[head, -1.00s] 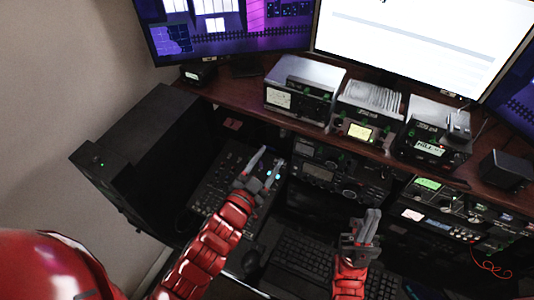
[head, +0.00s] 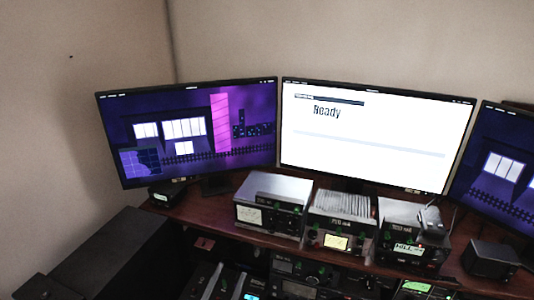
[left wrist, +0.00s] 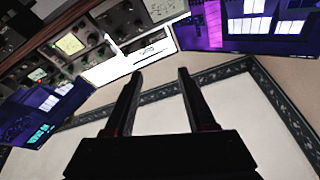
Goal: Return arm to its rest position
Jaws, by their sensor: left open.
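There the picture is tilted, with radios and screens beyond the fingers and a pale wall with a patterned border. The rest of the left arm is below the head picture. The right gripper is out of both views.
A silver-topped radio (head: 272,208), a finned radio (head: 342,220) and a third radio (head: 405,232) stand on the brown shelf. Behind them are a purple-picture monitor (head: 190,130) and a white "Ready" monitor (head: 375,135). A dark cabinet (head: 115,255) stands at left. Equipment continues below the shelf.

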